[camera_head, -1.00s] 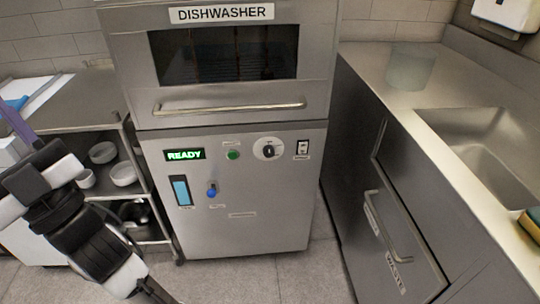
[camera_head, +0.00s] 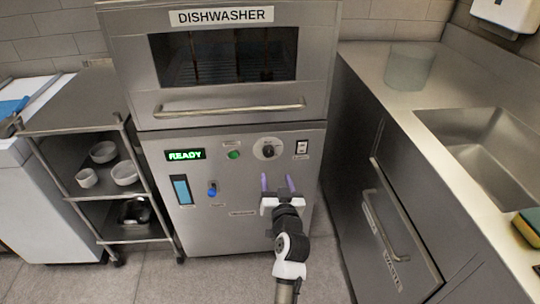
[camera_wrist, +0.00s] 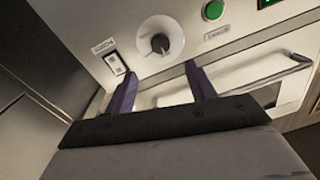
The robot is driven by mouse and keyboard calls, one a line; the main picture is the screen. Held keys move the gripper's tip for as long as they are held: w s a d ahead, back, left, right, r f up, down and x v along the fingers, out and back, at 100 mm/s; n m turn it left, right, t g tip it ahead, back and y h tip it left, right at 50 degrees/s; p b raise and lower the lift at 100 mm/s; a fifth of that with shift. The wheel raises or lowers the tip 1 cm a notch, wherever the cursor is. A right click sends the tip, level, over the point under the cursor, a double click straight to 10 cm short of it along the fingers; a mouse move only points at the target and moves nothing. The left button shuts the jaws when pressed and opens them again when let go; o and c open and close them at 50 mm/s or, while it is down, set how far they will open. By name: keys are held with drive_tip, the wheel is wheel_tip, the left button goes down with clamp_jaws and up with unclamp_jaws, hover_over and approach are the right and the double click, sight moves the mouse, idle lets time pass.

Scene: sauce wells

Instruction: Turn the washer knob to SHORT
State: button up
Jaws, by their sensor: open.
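The washer knob (camera_head: 268,151) is a dark knob on a round pale dial, on the upper right of the dishwasher's front panel (camera_head: 240,225). In the wrist view the knob (camera_wrist: 160,43) and its white dial show upper middle, just beyond the fingertips. The dial's markings are too small to read. My gripper (camera_head: 278,182) is in front of the panel, a little below the knob. Its two purple fingers are apart with nothing between them. In the wrist view my gripper (camera_wrist: 160,80) points toward the knob without touching it.
A green button (camera_head: 233,155), a switch (camera_head: 302,147), a blue lever (camera_head: 212,189) and a lit READY display (camera_head: 185,154) share the panel. The door handle (camera_head: 230,109) juts out above. A counter with a sink (camera_head: 490,150) stands right, a shelf cart (camera_head: 75,130) left.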

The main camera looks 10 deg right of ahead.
sight(269, 153)
drive_tip(key=w, duration=0.3)
drive_tip(key=w+p, duration=0.1)
drive_tip(key=w, duration=0.7)
drive_tip(key=shift+a+p, duration=0.35)
drive_tip(key=shift+p, duration=0.05)
drive_tip(key=shift+c, duration=0.4)
drive_tip(key=c, duration=0.9)
